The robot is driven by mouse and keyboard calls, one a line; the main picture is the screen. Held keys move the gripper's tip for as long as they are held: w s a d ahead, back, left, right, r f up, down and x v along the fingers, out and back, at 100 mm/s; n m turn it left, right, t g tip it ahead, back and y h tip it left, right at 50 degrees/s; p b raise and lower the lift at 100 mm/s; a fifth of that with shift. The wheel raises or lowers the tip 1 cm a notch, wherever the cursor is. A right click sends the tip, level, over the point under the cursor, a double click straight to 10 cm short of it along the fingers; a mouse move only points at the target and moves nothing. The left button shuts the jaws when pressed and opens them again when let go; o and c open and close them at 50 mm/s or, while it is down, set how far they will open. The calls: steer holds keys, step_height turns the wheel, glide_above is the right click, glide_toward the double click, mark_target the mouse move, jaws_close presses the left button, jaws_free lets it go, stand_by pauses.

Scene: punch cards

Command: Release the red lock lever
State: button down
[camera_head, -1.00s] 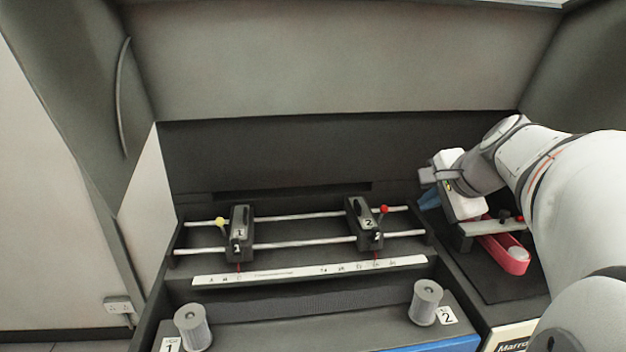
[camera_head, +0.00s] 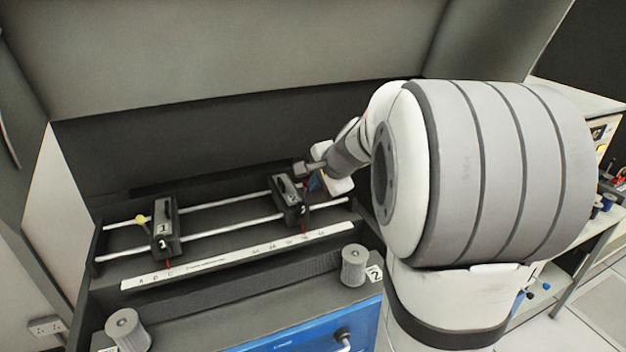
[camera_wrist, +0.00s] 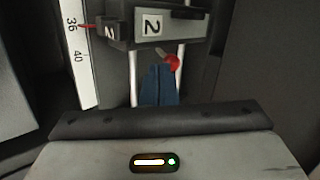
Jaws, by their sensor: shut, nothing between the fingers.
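The red lock lever (camera_wrist: 172,62) shows in the wrist view as a red ball on a short metal stem beside carriage 2 (camera_wrist: 150,25). In the head view carriage 2 (camera_head: 290,200) sits on two rails, and my gripper hides the red ball or nearly so. My gripper (camera_wrist: 158,72) has its blue fingers together and empty. Its tips are right at the red ball, which overlaps the right fingertip in the wrist view. I cannot tell whether they touch. In the head view my gripper (camera_head: 314,184) is just right of carriage 2.
Carriage 1 (camera_head: 166,232) with a yellow-ball lever (camera_head: 142,219) stands further left on the same rails (camera_head: 225,206). A white scale strip (camera_head: 240,255) runs in front. Grey knobs (camera_head: 354,266) and (camera_head: 127,330) stand nearer. A dark wall rises behind the rails.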

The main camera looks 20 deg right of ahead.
steer(key=shift+w, duration=0.1)
steer(key=shift+w+r+g+p, duration=0.3)
steer(key=shift+r+g+p, duration=0.1)
steer(key=shift+p, duration=0.8)
